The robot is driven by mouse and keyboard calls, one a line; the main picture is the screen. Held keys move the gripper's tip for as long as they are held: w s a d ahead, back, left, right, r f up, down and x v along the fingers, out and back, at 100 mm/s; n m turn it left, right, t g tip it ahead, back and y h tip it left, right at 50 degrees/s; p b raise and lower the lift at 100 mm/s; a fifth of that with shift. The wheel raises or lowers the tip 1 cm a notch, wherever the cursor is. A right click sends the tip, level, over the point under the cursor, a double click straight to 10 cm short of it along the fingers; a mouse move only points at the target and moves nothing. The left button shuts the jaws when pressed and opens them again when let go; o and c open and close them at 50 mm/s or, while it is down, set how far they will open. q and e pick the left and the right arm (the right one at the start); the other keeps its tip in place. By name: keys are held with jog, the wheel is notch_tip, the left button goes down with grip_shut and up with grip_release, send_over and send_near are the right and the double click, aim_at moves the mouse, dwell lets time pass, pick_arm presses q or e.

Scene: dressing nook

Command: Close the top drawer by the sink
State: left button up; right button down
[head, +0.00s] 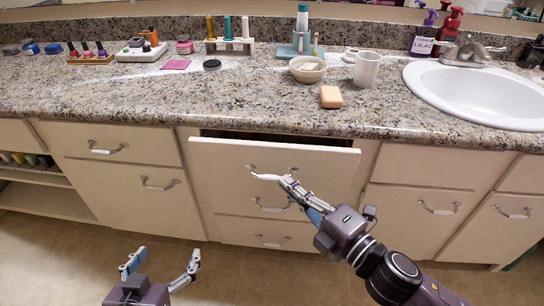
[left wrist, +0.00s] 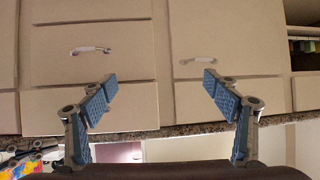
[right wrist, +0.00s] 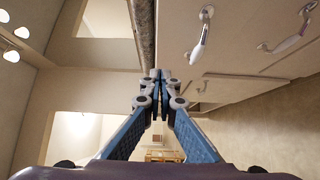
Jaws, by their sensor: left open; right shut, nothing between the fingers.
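The top drawer (head: 225,160) in the middle of the cabinet, left of the sink (head: 480,92), stands partly open. A dark gap shows between its front and the counter edge. My left gripper (head: 163,260) is open and empty, low in front of the cabinets, also in the left wrist view (left wrist: 160,85).
The granite counter (head: 130,95) holds an orange soap bar (head: 331,96), a white mug (head: 367,69) and a bowl (head: 307,69) above the drawer. Closed drawers and doors lie on both sides. An open shelf (head: 40,175) is at the left. The floor in front is clear.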

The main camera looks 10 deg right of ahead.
aim_at(262, 149)
pick_arm(q)
jog(key=shift+t+h, duration=0.3)
jog(key=shift+t, duration=0.6)
jog(key=shift+w+d+r+b, duration=0.25)
jog(key=shift+w+r, duration=0.25)
jog(key=shift+r, duration=0.4)
jog(key=shift+w+d+r+b, duration=0.2)
jog(key=shift+w+r, duration=0.3)
jog(key=shift+r, duration=0.35)
pick_arm(e)
jog(key=shift+w+a, duration=0.25)
jog(key=shift+w, duration=1.35)
jog(key=shift+w+a, duration=0.3)
jog(key=shift+w, duration=1.25)
jog(key=shift+w+a, duration=0.25)
jog(key=shift+w, duration=1.35)
